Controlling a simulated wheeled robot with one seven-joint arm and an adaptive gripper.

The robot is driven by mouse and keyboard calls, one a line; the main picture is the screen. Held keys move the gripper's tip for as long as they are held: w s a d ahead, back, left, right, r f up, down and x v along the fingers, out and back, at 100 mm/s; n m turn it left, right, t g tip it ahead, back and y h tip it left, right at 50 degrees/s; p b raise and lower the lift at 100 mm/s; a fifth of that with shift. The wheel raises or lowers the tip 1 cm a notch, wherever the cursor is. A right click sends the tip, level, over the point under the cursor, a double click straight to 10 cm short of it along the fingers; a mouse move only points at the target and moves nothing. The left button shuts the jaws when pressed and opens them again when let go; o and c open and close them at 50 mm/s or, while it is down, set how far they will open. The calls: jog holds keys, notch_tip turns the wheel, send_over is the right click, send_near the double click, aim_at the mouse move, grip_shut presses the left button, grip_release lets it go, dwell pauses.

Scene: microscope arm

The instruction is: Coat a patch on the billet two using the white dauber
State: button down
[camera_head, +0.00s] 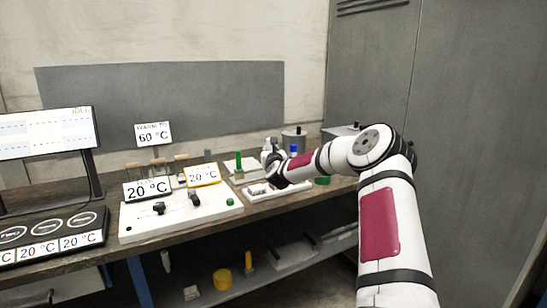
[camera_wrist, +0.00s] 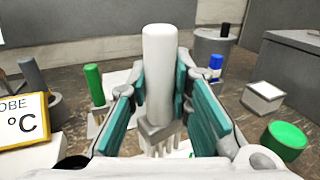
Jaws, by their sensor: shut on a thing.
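The white dauber (camera_wrist: 159,60) stands upright between the teal pads of my gripper (camera_wrist: 160,90) in the wrist view. My gripper is shut on it. A pale, pronged part shows below the dauber, and its lower end is partly hidden. In the head view my gripper (camera_head: 274,168) is low over the back right of the bench, and the dauber cannot be made out clearly there. A white board (camera_head: 135,226) with dark knob-like pieces (camera_head: 159,208) lies left of my gripper. I cannot tell which thing is billet two.
A green-handled piece (camera_wrist: 93,85) stands left of my gripper and a blue-capped one (camera_wrist: 215,65) right. A green-topped round container (camera_wrist: 284,139) and a white box (camera_wrist: 262,96) are at right. Temperature signs (camera_head: 148,188) stand on the bench. A tall grey cabinet (camera_head: 470,120) bounds the right.

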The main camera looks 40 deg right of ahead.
jog(key=shift+r, duration=1.25)
jog(key=shift+s+d, duration=0.1)
